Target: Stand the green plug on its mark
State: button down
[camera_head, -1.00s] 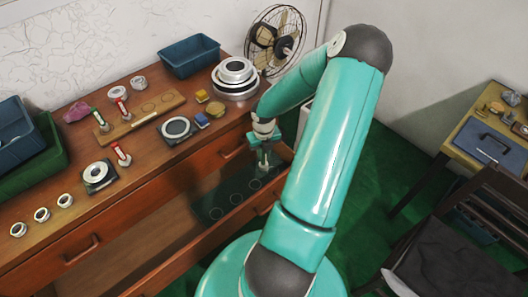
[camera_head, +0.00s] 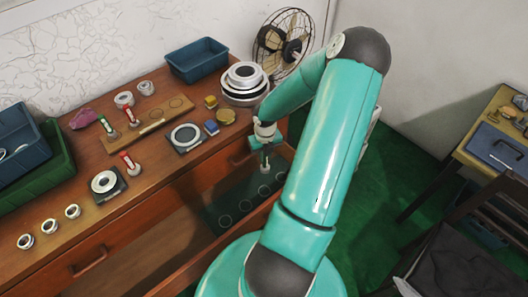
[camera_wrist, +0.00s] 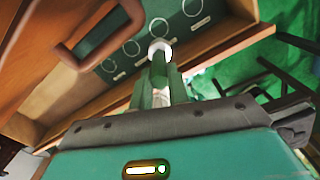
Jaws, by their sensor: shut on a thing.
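My gripper (camera_wrist: 160,85) is shut on a plug (camera_wrist: 158,70) with a white end and a greenish body, which I take as the green plug. In the head view my gripper (camera_head: 265,163) is over the open drawer, and the plug is small there. Ring marks (camera_wrist: 132,47) lie in a row on the dark drawer mat (camera_head: 212,212), with pale bars beside some of them. In the wrist view the plug's white end overlaps the mat near one ring mark (camera_wrist: 158,28). I cannot tell whether the plug touches the mat.
Another green-and-white plug (camera_head: 107,126) and red-ended ones (camera_head: 130,162) are on the bench, with bearing rings (camera_head: 73,211), a wooden board (camera_head: 150,128), blue bins (camera_head: 196,60) and a fan (camera_head: 284,45).

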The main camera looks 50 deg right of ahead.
aim_at(264, 167)
jog(key=shift+w+a+f, duration=0.1)
jog(key=shift+w+f, duration=0.15)
jog(key=shift+f, duration=0.65)
notch_tip(264, 167, down, 15)
jog(key=shift+s+f, duration=0.1)
jog(key=shift+f, duration=0.1)
dwell(0.9)
jog(key=c, duration=1.3)
grip_release()
jog(key=shift+o, duration=0.2)
notch_tip(264, 167, up, 14)
jog(key=shift+f, duration=0.1)
